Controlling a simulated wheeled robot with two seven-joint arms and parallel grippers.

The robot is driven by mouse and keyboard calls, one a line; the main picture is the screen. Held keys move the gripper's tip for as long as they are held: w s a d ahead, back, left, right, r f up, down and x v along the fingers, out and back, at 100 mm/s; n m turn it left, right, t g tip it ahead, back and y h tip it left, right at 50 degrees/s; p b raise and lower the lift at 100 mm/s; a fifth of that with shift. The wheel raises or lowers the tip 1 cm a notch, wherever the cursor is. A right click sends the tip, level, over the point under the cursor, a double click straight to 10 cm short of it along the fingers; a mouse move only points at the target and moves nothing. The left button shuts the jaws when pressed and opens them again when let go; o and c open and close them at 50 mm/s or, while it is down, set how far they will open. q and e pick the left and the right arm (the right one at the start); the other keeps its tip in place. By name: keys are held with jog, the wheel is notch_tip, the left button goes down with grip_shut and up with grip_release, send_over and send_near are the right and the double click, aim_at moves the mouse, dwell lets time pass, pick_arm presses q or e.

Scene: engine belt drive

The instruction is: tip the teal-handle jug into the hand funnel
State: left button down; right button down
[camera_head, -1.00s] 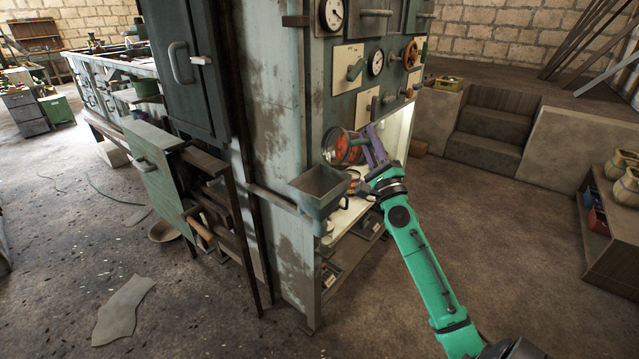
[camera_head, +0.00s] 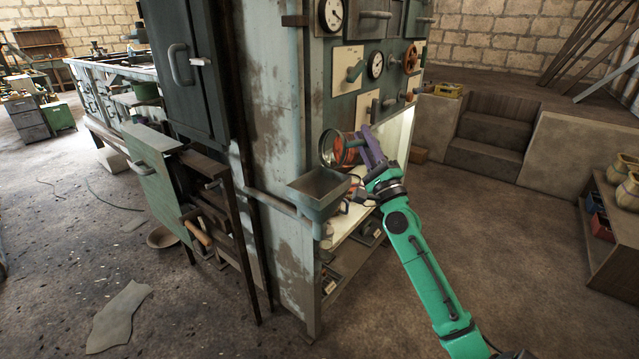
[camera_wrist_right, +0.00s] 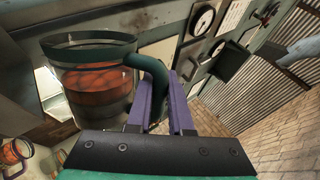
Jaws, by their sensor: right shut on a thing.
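The jug (camera_head: 349,151) is clear glass with a teal rim and handle and holds orange-red liquid. It hangs in front of the cabinet, above and a little right of the hand funnel. In the right wrist view the jug (camera_wrist_right: 95,85) fills the left side, its handle (camera_wrist_right: 150,80) running between my purple fingers. My right gripper (camera_head: 370,147) is shut on that handle; it also shows in the wrist view (camera_wrist_right: 169,95). The funnel (camera_head: 320,189) is a grey square hopper on the cabinet's corner. I see no liquid falling into it. My left gripper is out of view.
The cabinet front (camera_head: 352,75) with gauges, knobs and levers stands close behind the jug. A lit shelf below holds small items, including an orange-filled vessel (camera_wrist_right: 12,152). An open green door (camera_head: 155,180) juts out at left.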

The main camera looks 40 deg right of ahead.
jog(key=shift+a+r+n+y, duration=0.15)
jog(key=shift+a+n+y, duration=0.1)
jog(key=shift+n+y, duration=0.15)
jog(key=d+m+h+p, duration=0.1)
jog(key=p, duration=0.1)
jog(key=r+m+g+h+p, duration=0.1)
jog(key=m+p, duration=0.1)
jog(key=d+m+h+p, duration=0.1)
jog(key=shift+d+r+h+p, duration=0.3)
jog(key=shift+r+p, duration=0.1)
jog(key=m, duration=0.1)
jog(key=d+f+m+g+h+p, duration=0.1)
jog(key=f+m+g+h+p, duration=0.1)
jog(key=m, duration=0.1)
jog(key=shift+d+f, duration=0.2)
jog(key=shift+d, duration=0.05)
jog(key=shift+s+f+b, duration=0.15)
jog(key=shift+f+b, duration=0.4)
jog(key=shift+b, duration=0.15)
jog(key=shift+s+r+m, duration=0.1)
jog(key=shift+m, duration=0.2)
jog(key=d+f+m+g+p, duration=0.7)
jog(key=f+m+p, duration=0.4)
jog(key=p, duration=0.2)
jog(key=shift+d+f+m+h, duration=0.2)
jog(key=shift+f+m+h, duration=0.1)
jog(key=shift+m, duration=0.1)
